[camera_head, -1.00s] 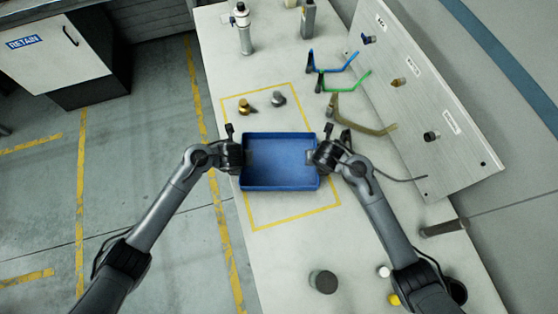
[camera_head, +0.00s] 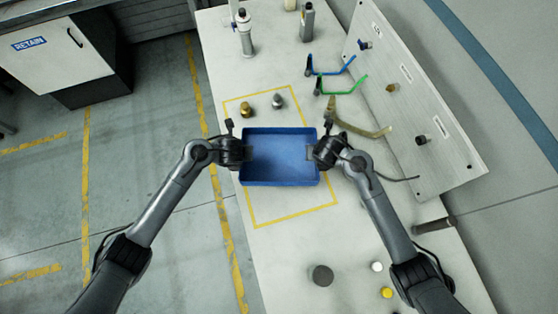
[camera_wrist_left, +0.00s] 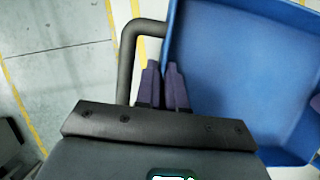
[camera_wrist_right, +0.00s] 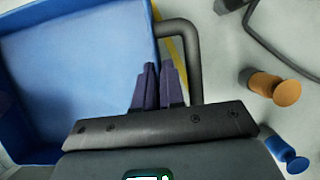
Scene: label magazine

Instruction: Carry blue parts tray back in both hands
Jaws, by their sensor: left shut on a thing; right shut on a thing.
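The blue parts tray (camera_head: 280,170) is empty and sits between my two grippers, over the yellow taped rectangle on the bench in the head view. My left gripper (camera_head: 242,152) is shut on the tray's left side. In the left wrist view its purple fingers (camera_wrist_left: 165,85) are close together at the tray wall, beside a dark bar handle (camera_wrist_left: 128,60). My right gripper (camera_head: 314,153) is shut on the tray's right side. In the right wrist view its fingers (camera_wrist_right: 158,85) meet at the wall by another dark handle (camera_wrist_right: 190,60). I cannot tell the tray's height above the bench.
Two small metal parts (camera_head: 246,110) stand behind the tray. Coloured bent brackets (camera_head: 340,85) and a slanted panel with knobs (camera_head: 415,100) are at the right. A dark cylinder (camera_head: 322,275) and white and yellow caps (camera_head: 387,292) lie in front. Open floor (camera_head: 150,150) is at left.

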